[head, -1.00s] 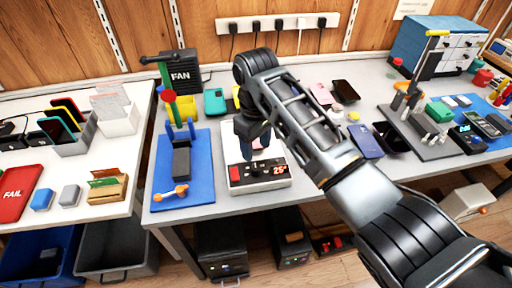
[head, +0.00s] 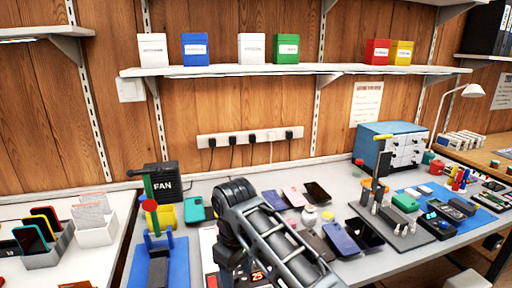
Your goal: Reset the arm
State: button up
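My arm reaches in from the bottom of the head view, over the middle of the grey workbench (head: 340,272). Its wrist end points down near a device with a red "25" display (head: 258,276). My gripper's fingers are hidden below the arm and the picture's lower edge, so I cannot see whether they hold anything.
Several phones, among them a blue one (head: 342,238), lie right of my arm. A blue mat with a clamp stand (head: 178,262) is to the left, before a black fan box (head: 163,182). A shelf (head: 300,70) with coloured boxes spans the wall above. A blue drawer cabinet (head: 388,146) stands at the back right.

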jog(key=s+a+f+m+t+y, duration=0.2)
jog(key=s+f+y, duration=0.2)
jog(key=s+f, duration=0.75)
jog(key=s+d+f+m+t+y, duration=0.1)
jog(key=s+d+f+m+t, duration=0.4)
jog(key=s, duration=0.5)
jog(key=s+d+r+m+t+h, duration=0.1)
jog(key=s+d+r+m+t, duration=0.1)
jog(key=s+d+r, duration=0.4)
jog(key=s+d+r+m+t+h, duration=0.1)
jog(key=s+d+r+t+h, duration=0.15)
jog(key=s+d, duration=0.7)
jog(key=s+d+r+t+h, duration=0.1)
jog(key=s+d+r, duration=0.2)
jog(key=r, duration=0.5)
jog(key=s+d+r+t, duration=0.2)
jog(key=s+d+r, duration=0.2)
jog(key=s+r, duration=0.2)
notch_tip(320, 180, up, 2)
jog(key=shift+s+d+r+h, duration=0.15)
jog(key=shift+s+r+h, duration=0.05)
jog(key=shift+h, duration=0.15)
